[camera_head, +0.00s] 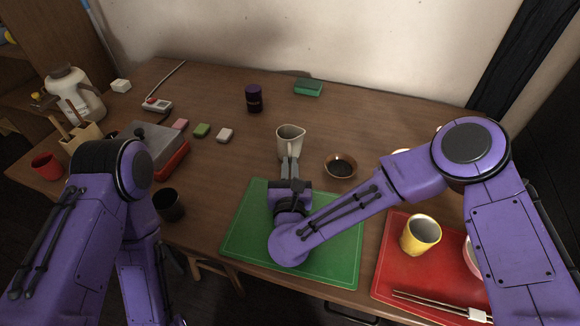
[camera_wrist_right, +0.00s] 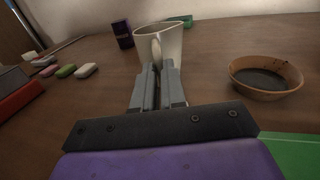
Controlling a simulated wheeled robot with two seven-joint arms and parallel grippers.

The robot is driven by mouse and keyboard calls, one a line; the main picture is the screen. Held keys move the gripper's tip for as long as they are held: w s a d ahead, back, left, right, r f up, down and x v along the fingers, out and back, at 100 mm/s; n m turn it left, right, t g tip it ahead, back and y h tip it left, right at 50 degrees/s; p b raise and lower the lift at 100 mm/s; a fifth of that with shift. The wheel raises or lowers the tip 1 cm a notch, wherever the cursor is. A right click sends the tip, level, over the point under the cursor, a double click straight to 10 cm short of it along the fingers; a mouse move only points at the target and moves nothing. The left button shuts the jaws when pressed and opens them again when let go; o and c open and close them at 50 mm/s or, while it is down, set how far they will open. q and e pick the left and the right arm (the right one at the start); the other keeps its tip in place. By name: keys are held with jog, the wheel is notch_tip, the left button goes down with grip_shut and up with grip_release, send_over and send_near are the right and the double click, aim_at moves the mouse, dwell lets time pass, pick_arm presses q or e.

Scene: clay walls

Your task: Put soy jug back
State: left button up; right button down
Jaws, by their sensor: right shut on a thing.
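The soy jug (camera_head: 291,138) is a small cream jug with a spout, upright just beyond the far edge of the green mat (camera_head: 238,239). It also shows in the right wrist view (camera_wrist_right: 172,45), with its handle toward me. My right gripper (camera_head: 290,161) is shut on the jug's handle. I cannot tell whether the jug touches the table. A brown bowl with dark liquid (camera_head: 341,166) is right of the jug, apart from it; it also shows in the right wrist view (camera_wrist_right: 266,79). My left arm is at the left, but its gripper is not in view.
A dark purple can (camera_head: 253,99) and green box (camera_head: 308,87) stand behind. Small coloured blocks (camera_head: 202,130) lie to the left. A black cup (camera_head: 168,205) is near the front edge. A yellow cup (camera_head: 420,235) stands on the red mat (camera_head: 388,273).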

jog(key=shift+f, duration=0.2)
jog(key=c, duration=1.2)
grip_release()
jog(key=shift+r, duration=0.1)
jog(key=shift+r, duration=0.2)
jog(key=s+b, duration=0.1)
jog(key=s, duration=1)
jog(key=shift+s+a+f+b, duration=0.15)
jog(key=shift+s+b, duration=0.1)
jog(key=shift+b, duration=0.15)
jog(key=shift+s, duration=0.25)
